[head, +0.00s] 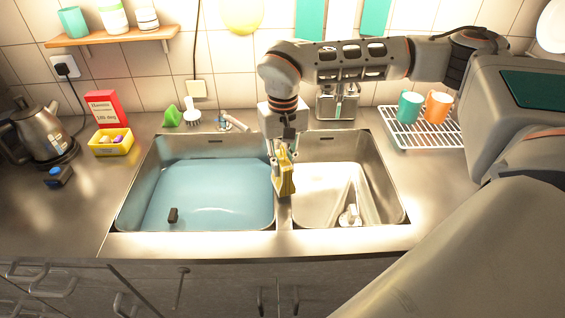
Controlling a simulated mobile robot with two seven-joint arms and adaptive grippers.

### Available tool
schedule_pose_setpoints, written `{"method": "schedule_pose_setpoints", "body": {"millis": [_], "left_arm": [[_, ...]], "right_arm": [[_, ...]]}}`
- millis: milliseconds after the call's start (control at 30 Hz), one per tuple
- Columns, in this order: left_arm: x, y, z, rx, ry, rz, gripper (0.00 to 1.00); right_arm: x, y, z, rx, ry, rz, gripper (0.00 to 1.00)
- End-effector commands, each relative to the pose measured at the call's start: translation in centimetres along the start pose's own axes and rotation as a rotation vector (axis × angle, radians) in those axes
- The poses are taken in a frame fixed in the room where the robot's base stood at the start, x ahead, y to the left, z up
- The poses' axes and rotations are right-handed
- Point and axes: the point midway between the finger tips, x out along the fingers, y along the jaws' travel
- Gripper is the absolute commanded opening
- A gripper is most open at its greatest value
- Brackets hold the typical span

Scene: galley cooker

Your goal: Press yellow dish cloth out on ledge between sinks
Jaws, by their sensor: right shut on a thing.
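The yellow dish cloth (287,181) hangs bunched up from my right gripper (284,155), which is shut on it. The gripper points down over the ledge (284,213) between the two sinks. The cloth's lower end is at or just above the ledge; I cannot tell whether it touches. The left sink (205,190) holds bluish water with a small dark object in it. The right sink (325,180) has no visible water and holds a small whitish item (350,214). My left gripper is not in view.
A white rack (420,130) with a teal mug (409,106) and an orange mug (438,105) stands at the right. A kettle (42,135), red box (105,107) and yellow tub (111,142) stand at the left. A brush (191,113) and tap (233,122) are behind the sinks.

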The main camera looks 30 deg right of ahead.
Motion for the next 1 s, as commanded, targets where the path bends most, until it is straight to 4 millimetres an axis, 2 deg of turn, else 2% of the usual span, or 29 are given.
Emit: {"method": "schedule_pose_setpoints", "body": {"millis": [33, 633, 1000], "left_arm": [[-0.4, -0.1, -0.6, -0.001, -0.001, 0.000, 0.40], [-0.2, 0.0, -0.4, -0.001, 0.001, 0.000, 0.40], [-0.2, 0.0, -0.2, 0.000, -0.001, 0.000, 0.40]], "right_arm": [[-0.7, 0.0, 0.0, 0.000, 0.000, 0.000, 0.00], [-5.0, -0.1, -0.2, 0.001, 0.008, -0.003, 0.00], [-5.3, 0.0, -0.2, 0.001, 0.006, -0.003, 0.00]]}}
